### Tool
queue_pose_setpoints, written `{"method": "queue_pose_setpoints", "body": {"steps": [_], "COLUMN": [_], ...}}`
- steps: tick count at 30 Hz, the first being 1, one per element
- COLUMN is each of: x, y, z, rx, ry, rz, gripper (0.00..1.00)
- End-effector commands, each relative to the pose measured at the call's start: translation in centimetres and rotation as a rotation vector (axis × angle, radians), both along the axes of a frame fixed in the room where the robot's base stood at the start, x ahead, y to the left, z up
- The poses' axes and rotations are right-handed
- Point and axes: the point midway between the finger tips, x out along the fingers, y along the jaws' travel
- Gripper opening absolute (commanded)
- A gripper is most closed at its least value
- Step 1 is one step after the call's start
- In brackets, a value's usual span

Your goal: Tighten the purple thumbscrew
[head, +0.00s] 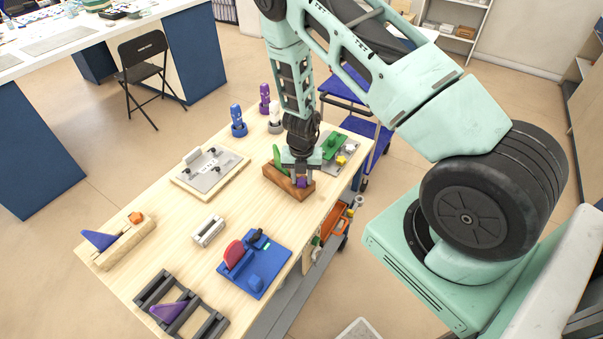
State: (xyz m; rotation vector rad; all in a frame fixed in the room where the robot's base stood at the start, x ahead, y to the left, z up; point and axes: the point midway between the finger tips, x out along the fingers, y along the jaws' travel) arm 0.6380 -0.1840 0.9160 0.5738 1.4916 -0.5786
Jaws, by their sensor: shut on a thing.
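The purple thumbscrew (302,183) is on the front side of a brown wooden block (283,181) at the right part of the table. The block also carries an upright green piece (279,160). My gripper (301,180) points down over the front end of the block and is shut on the purple thumbscrew. The gripper hides most of the thumbscrew and part of the block, so its thread and seating cannot be seen.
A grey plate on a wooden base (183,180) and a white device (208,231) lie to the left. A blue fixture (270,268) is nearer. A grey plate with a green part (333,146) is close behind right. Purple and blue figures (238,116) stand at the back.

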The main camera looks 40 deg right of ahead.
Motion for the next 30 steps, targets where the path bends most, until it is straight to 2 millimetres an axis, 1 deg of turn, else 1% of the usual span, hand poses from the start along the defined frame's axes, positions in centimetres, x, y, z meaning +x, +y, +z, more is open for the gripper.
{"method": "queue_pose_setpoints", "body": {"steps": [1, 8, 17, 18, 19, 20, 30], "x": [0.01, 0.02, 0.03, 0.03, 0.02, 0.02, 0.01], "y": [-0.02, -0.04, -0.04, -0.04, -0.03, -0.03, -0.03], "z": [0.26, 0.14, 0.02, 0.02, 0.02, 0.02, 0.29], "rx": [0.000, -0.001, 0.000, 0.000, 0.000, -0.001, -0.001], "ry": [0.000, -0.001, -0.002, -0.002, -0.002, -0.001, -0.001], "rz": [-0.023, -0.107, -0.118, -0.118, -0.118, -0.118, -0.117], "gripper": [0.09, 0.09, 0.09, 0.41, 0.50, 0.52, 0.52]}}
